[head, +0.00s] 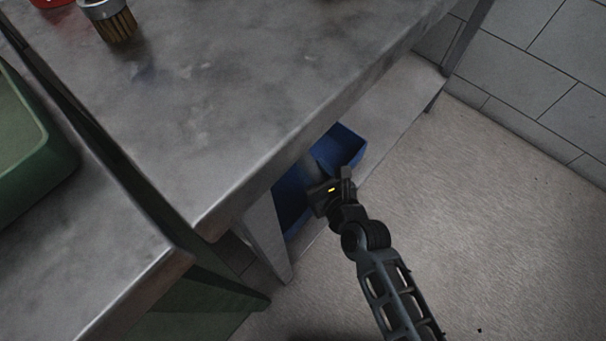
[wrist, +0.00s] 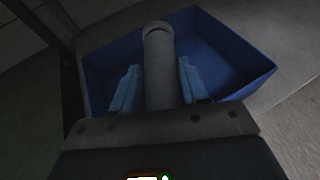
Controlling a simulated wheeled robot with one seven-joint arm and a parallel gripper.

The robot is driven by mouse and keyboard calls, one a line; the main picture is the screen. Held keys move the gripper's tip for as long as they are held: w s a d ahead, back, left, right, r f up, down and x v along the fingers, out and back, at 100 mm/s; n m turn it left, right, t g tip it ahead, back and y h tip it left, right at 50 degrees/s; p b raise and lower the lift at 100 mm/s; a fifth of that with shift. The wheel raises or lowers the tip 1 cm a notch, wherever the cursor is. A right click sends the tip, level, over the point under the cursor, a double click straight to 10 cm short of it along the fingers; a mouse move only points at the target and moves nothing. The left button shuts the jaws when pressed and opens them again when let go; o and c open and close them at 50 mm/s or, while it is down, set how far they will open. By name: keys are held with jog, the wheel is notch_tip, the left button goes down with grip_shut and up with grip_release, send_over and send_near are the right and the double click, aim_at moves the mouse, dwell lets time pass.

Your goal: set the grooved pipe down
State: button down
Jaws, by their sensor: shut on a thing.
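The grooved pipe (wrist: 160,82) is a grey cylinder with a ring-shaped groove near its far end, in the wrist view. My gripper (wrist: 158,68) is shut on it, with one pale blue finger on each side. The pipe points away from the wrist over a blue open bin (wrist: 226,50). In the head view my gripper (head: 322,188) is at the bin (head: 345,145), under the table edge. The table hides part of the bin there. I cannot tell whether the pipe touches the bin's floor.
The bin sits on a low shelf (head: 395,105) under the grey worktop (head: 230,90). The floor (head: 480,220) at right is clear.

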jog(key=w+a+f+b, duration=0.1)
jog(key=w+a+f, duration=0.1)
jog(key=shift+w+a, duration=0.3)
jog(key=shift+w, duration=0.05)
notch_tip(320, 180, down, 4)
jog(key=b, duration=0.3)
jog(key=shift+b, duration=0.4)
jog(key=shift+f, duration=0.1)
jog(key=shift+f+b, duration=0.3)
jog(key=shift+f, duration=0.05)
jog(key=c, duration=0.6)
grip_release()
jog(key=shift+o, duration=0.2)
jog(key=p, duration=0.5)
send_near(303, 166)
jog(key=f, duration=0.3)
jog(key=s+d+f, duration=0.1)
jog(key=f, duration=0.1)
